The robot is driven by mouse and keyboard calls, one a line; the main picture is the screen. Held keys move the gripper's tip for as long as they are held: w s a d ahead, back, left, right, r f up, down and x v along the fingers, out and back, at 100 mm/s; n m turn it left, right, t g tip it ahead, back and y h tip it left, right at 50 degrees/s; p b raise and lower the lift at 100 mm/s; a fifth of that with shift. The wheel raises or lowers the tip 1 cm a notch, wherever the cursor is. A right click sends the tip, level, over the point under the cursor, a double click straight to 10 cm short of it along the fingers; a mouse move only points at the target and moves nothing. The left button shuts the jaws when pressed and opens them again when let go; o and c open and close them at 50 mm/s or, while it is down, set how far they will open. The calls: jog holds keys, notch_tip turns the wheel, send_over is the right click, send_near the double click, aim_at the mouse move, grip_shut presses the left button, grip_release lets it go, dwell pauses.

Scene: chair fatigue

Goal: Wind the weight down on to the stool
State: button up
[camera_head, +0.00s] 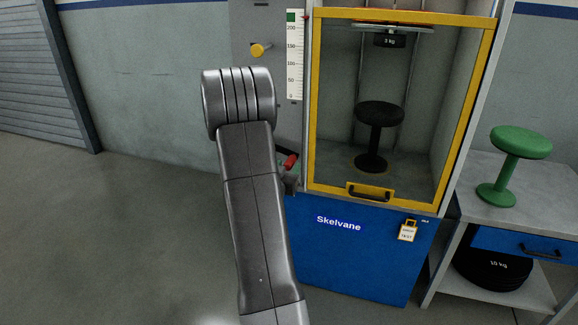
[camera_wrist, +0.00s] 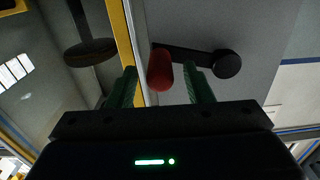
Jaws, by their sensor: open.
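The black weight marked with a kg label (camera_head: 390,40) hangs under a plate at the top of the yellow-framed cabinet. The black stool (camera_head: 379,115) stands upright on the cabinet floor below it, with a wide gap between. The red crank handle (camera_head: 290,162) shows at the cabinet's left side. In the wrist view the red handle (camera_wrist: 160,72) sits on a black crank arm (camera_wrist: 200,58). My gripper (camera_wrist: 160,82) is open, its green fingers on either side of the red handle. I cannot tell whether they touch it.
The cabinet's yellow-framed door (camera_head: 312,110) looks shut. A scale (camera_head: 294,55) and a yellow knob (camera_head: 260,50) are left of it. A grey bench (camera_head: 478,180) on the right holds a green stool (camera_head: 518,146). The floor on the left is clear.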

jog(key=shift+x, duration=1.2)
grip_shut()
jog(key=shift+d, duration=0.1)
